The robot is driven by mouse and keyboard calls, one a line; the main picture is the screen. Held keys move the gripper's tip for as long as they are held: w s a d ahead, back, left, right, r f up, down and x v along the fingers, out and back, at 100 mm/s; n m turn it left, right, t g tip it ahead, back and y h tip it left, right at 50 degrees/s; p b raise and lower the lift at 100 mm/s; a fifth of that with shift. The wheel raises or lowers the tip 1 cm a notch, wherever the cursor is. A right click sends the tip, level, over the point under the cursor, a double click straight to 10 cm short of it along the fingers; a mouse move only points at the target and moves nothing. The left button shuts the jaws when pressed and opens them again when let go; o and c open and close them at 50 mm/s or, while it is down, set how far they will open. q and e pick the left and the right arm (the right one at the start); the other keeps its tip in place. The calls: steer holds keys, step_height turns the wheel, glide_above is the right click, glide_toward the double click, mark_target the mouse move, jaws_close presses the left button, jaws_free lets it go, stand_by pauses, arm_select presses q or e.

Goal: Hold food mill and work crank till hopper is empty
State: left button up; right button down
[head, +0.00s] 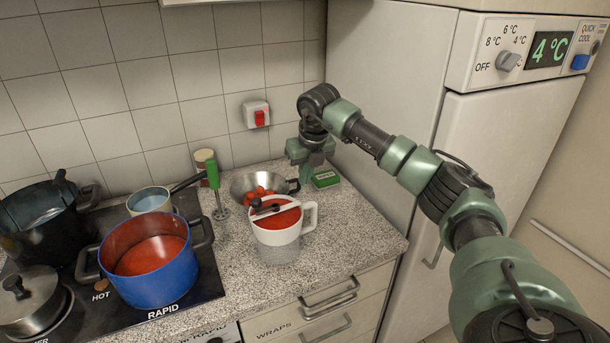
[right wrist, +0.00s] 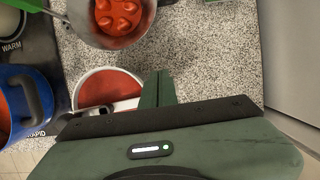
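A white vessel (head: 277,237) with a side handle stands on the counter, full of red pulp. I take it for the food mill; a crank bar (head: 272,212) with a dark knob lies across its top. Its red pulp (right wrist: 104,88) and part of the bar also show in the right wrist view. My right gripper (head: 310,172) is behind and to the right of the mill, apart from it. In the right wrist view its two fingers (right wrist: 157,88) lie side by side, with nothing visible between them. My left gripper is in no view.
A metal pan (head: 240,186) of tomatoes stands just behind the mill. A green hand blender (head: 214,182) and a blue pot (head: 152,287) of red sauce are left. The counter right of the mill is clear.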

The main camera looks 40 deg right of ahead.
steer(key=shift+f, duration=0.4)
steer(key=s+a+r+p, duration=0.1)
steer(key=s+r+p, duration=0.6)
steer(key=r+p, duration=0.3)
steer(key=shift+a+f+b, duration=0.1)
steer(key=shift+f+b, duration=2.4)
steer(key=shift+f+b, duration=1.95)
steer(key=shift+f, duration=0.55)
stand_by(0.4)
